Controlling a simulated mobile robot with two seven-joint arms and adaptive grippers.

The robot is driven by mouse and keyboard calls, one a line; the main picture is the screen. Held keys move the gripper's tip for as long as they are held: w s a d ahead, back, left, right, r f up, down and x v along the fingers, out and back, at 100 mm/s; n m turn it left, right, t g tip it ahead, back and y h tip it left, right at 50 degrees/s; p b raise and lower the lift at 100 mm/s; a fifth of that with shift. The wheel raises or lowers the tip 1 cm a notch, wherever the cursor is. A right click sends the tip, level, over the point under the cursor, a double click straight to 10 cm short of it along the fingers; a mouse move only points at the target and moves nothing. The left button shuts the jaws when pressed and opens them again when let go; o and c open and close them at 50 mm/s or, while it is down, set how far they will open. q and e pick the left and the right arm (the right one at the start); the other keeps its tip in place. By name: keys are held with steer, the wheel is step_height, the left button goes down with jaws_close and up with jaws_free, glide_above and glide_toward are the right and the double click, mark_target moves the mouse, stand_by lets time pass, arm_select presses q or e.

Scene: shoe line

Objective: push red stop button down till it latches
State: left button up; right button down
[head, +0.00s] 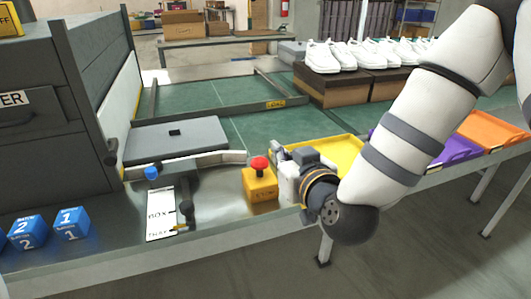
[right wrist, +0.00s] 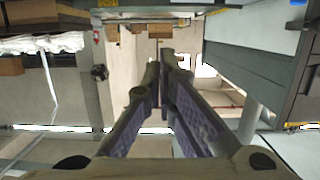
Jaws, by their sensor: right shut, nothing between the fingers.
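The red stop button (head: 260,163) is a mushroom head on top of a yellow box (head: 261,186), which stands on the metal bench. The button head stands above the box on its stem. My right gripper (head: 278,152) is just right of the button in the head view, its fingers shut and empty. I cannot tell from this view whether it touches the button. In the right wrist view the two fingers (right wrist: 161,62) come together at their tips, and the button does not show there. My left gripper is not in view.
A yellow tray (head: 338,153) lies right of the button, behind my right wrist. A white card (head: 161,213), a blue knob (head: 152,172) and blue blocks (head: 72,223) are to the left. White shoes (head: 322,57) stand on boxes behind.

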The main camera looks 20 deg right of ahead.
steer(key=b, duration=0.2)
glide_above(263, 162)
steer(key=s, duration=0.1)
step_height(263, 162, down, 3)
steer(key=shift+d+r, duration=0.1)
step_height(263, 162, down, 3)
steer(key=shift+s+r, duration=0.15)
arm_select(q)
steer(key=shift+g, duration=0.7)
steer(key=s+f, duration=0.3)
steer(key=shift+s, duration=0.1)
arm_select(e)
steer(key=shift+f, duration=0.35)
arm_select(q)
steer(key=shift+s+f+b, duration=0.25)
steer(key=shift+b, duration=0.05)
arm_select(e)
steer(key=shift+s+f, duration=0.1)
steer(key=shift+f, duration=1.3)
step_height(263, 162, up, 7)
steer(key=p, duration=0.3)
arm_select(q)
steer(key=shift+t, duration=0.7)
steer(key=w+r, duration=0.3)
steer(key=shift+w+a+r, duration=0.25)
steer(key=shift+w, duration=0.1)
arm_select(e)
steer(key=f+v, duration=0.2)
steer(key=v, duration=0.7)
steer(key=shift+s, duration=0.4)
